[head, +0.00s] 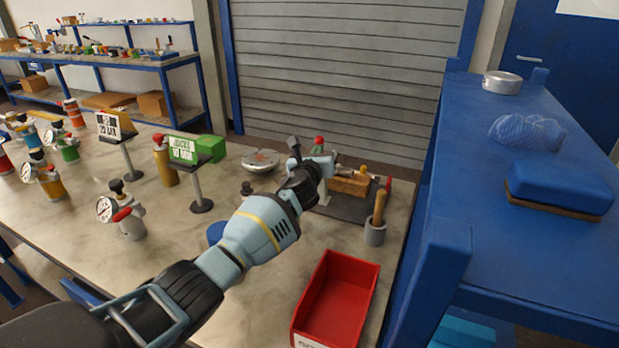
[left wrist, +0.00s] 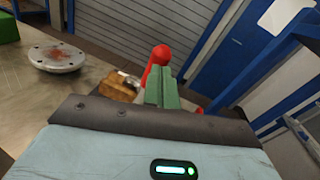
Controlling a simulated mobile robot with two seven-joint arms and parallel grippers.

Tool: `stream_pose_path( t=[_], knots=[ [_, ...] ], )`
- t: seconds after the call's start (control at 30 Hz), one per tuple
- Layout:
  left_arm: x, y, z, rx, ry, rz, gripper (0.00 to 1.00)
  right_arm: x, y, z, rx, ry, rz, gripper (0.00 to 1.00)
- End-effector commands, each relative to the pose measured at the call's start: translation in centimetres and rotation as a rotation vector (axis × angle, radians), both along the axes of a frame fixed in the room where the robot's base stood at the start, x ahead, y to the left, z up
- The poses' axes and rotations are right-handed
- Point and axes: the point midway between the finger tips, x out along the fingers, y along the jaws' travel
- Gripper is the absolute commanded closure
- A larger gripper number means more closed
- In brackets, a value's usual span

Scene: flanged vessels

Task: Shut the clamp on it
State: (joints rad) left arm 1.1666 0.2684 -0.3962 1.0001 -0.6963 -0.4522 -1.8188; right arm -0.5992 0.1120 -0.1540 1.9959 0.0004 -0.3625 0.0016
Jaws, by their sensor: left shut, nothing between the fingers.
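A clamp with a red-tipped upright handle (head: 319,142) stands at the back right of the bench, on a dark plate (head: 349,209). A wooden block (head: 350,184) lies on this plate, with a metal part beside it. My left gripper (head: 323,161) is at the clamp, shut and empty, and covers much of the clamp's body. In the left wrist view the red handle (left wrist: 157,61) rises just behind the shut fingers (left wrist: 161,88); whether they touch it I cannot tell. The wooden block (left wrist: 117,87) shows left of them. My right gripper is not in view.
A round metal flange (head: 261,158) lies left of the clamp. A wooden-handled tool stands in a grey cup (head: 375,234) in front of the plate. A red bin (head: 337,299) is nearer. Two sign stands (head: 201,190) and several gauge vessels (head: 131,225) stand to the left.

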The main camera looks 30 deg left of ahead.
Motion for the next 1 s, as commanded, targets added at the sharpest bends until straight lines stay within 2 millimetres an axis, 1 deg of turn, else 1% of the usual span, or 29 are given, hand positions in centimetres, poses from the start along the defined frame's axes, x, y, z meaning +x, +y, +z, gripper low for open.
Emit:
stream_pose_path(
  t=[0.13, 0.4, 0.7, 1.0],
  knots=[
    [0.9, 0.1, 0.5, 0.001, -0.001, 0.001, 1.0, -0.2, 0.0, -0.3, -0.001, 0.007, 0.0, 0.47],
    [1.7, 0.1, 0.7, 0.0, 0.0, 0.001, 1.0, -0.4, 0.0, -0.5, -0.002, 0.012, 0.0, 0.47],
    [1.9, 0.2, 1.1, 0.0, -0.004, 0.0, 1.0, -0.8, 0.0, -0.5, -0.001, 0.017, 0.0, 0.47],
    [1.9, 0.2, 1.3, 0.0, -0.007, 0.0, 1.0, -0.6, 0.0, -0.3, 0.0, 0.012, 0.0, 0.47]
  ],
)
